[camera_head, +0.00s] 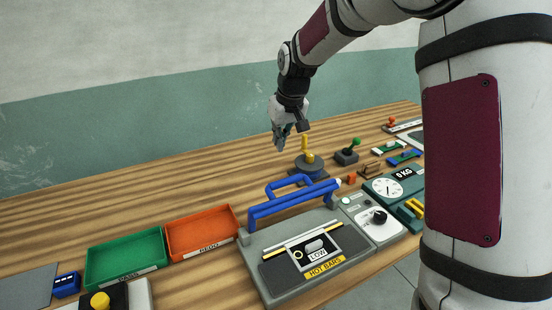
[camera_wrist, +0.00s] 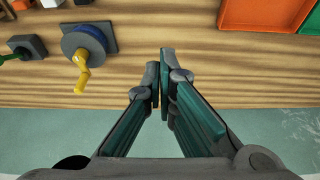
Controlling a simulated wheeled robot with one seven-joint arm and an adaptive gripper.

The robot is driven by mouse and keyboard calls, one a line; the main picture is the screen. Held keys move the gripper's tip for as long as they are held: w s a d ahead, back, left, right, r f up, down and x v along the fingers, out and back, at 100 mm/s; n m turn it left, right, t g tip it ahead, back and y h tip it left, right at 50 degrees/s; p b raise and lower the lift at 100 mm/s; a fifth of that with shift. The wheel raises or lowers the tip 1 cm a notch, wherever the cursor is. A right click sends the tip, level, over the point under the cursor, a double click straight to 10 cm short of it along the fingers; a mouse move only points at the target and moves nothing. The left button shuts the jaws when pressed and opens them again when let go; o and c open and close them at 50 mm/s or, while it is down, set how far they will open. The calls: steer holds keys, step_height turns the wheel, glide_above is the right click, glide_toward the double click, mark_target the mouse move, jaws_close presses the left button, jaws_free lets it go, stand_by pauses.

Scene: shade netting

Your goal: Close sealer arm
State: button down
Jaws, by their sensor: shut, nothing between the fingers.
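The sealer (camera_head: 308,258) is a grey unit at the front of the table, with "HOT BARS" and "LOW" labels on its top. Its blue sealer arm (camera_head: 292,205) stands raised at the back of the unit, with a blue handle loop (camera_head: 288,184) above the bar. My gripper (camera_head: 279,146) is shut and empty, above the table behind the sealer and apart from it. In the wrist view my gripper (camera_wrist: 161,75) shows its teal fingers together over bare wood. The sealer does not show in the wrist view.
A round dark stand with a yellow crank (camera_head: 305,148) is close to my gripper; the crank also shows in the wrist view (camera_wrist: 82,75). A green-knobbed lever (camera_head: 347,155) is to its right. Green (camera_head: 125,260) and orange (camera_head: 201,232) trays lie left of the sealer. A scale (camera_head: 388,188) is at right.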

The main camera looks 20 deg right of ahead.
steer(key=d+p+x, duration=0.1)
steer(key=x, duration=0.9)
steer(key=shift+s+a+r+p, duration=0.1)
steer(key=shift+s+p, duration=0.4)
steer(key=shift+s, duration=0.55)
steer(key=shift+s+a+r+p, duration=0.1)
steer(key=shift+s+p, duration=0.4)
steer(key=shift+s, duration=0.55)
